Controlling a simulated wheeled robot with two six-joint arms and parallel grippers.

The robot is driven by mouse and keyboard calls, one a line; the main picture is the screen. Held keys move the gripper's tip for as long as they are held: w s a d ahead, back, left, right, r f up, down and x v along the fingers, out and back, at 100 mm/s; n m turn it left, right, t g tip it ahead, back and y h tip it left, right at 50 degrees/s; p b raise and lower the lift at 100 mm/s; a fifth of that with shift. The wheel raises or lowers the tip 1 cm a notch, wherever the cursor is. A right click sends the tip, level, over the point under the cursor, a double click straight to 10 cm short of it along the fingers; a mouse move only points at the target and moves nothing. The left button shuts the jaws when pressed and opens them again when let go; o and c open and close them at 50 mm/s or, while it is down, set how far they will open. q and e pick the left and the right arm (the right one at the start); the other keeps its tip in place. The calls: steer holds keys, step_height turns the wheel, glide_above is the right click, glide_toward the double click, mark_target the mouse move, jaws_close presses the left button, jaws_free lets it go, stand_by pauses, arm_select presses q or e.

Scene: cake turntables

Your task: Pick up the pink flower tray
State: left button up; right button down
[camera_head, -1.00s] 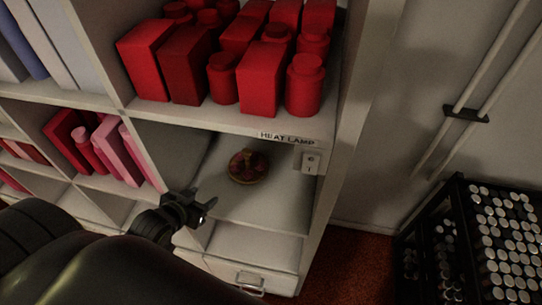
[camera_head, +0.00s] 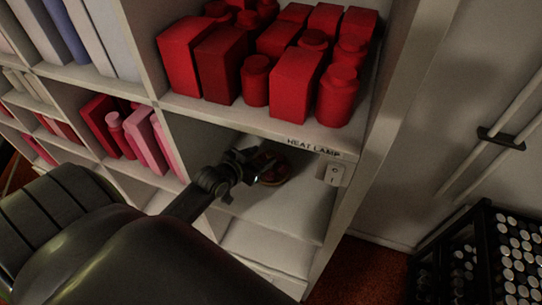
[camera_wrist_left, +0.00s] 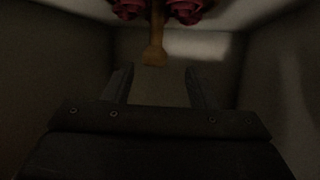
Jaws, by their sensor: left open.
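The flower tray (camera_head: 274,172) is a small round tan tray with dark red-pink flowers. It rests on the shelf of the compartment under the HEAT LAMP label, partly hidden by my gripper. In the left wrist view its red-pink flowers (camera_wrist_left: 184,10) and a tan handle-like part (camera_wrist_left: 154,52) show at the top edge. My left gripper (camera_head: 252,168) is open and inside the compartment, just left of the tray. In the wrist view the open fingers (camera_wrist_left: 158,84) have nothing between them, and the tan part lies beyond the tips. My right gripper is not in view.
Red boxes and jars (camera_head: 296,75) crowd the shelf above. A switch (camera_head: 334,174) sits on the compartment's right side. Pink and red items (camera_head: 135,135) fill the compartment to the left. A dark rack of bottles (camera_head: 505,255) stands at the right. The shelf in front of the tray is bare.

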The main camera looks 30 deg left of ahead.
mark_target(274, 152)
arm_select(q)
steer(key=shift+d+p+x, duration=0.15)
steer(key=shift+p+x, duration=0.1)
steer(key=shift+x, duration=1.3)
steer(key=shift+d+p+x, duration=0.2)
steer(key=shift+p+x, duration=0.05)
steer(key=shift+x, duration=1.3)
steer(key=shift+s+f, duration=0.1)
steer(key=shift+f, duration=0.1)
steer(key=shift+c, duration=0.3)
jaws_close()
